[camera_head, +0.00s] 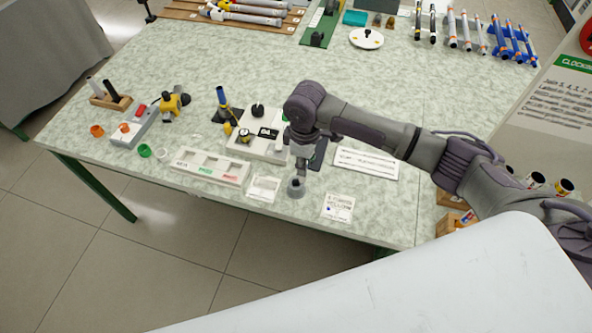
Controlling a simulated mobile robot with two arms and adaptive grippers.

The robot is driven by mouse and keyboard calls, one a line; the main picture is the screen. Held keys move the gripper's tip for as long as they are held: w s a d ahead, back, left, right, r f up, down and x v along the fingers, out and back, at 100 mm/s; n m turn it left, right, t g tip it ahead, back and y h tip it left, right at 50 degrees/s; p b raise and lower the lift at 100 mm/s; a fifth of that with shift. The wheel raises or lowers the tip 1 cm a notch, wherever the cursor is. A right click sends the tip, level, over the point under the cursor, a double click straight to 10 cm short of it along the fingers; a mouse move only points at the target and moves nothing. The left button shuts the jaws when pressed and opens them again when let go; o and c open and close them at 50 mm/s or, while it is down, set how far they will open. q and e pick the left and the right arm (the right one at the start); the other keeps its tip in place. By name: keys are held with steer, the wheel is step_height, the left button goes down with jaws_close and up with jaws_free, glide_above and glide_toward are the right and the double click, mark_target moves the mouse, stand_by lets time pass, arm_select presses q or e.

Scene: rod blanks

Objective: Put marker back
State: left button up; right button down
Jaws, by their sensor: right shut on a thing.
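My right gripper (298,178) points down over the front part of the speckled table (400,75). It is shut on a small grey piece (296,188) at its tips, close above or on the tabletop; I cannot tell whether this is part of a marker. A wooden block (111,102) at the left holds a dark marker-like stick (113,90) and a pale one (95,84), both tilted. A blue-and-yellow upright tool (222,97) stands in a dark base left of the gripper. My left gripper is not in view.
A three-part white tray (210,166), white cards (337,207) and a paper strip (366,163) lie near the front edge. A white fixture (262,147) stands just left of my gripper. Rod racks (513,40) are at the back. The table's middle is mostly clear.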

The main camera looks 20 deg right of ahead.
steer(key=f, duration=0.1)
steer(key=a+f, duration=0.1)
steer(key=f, duration=0.1)
steer(key=w+f+p, duration=0.1)
steer(key=f, duration=0.1)
steer(key=shift+w+a, duration=0.1)
steer(key=shift+a, duration=0.1)
steer(key=shift+f, duration=0.25)
steer(key=c, duration=1)
jaws_free()
steer(key=shift+c, duration=0.2)
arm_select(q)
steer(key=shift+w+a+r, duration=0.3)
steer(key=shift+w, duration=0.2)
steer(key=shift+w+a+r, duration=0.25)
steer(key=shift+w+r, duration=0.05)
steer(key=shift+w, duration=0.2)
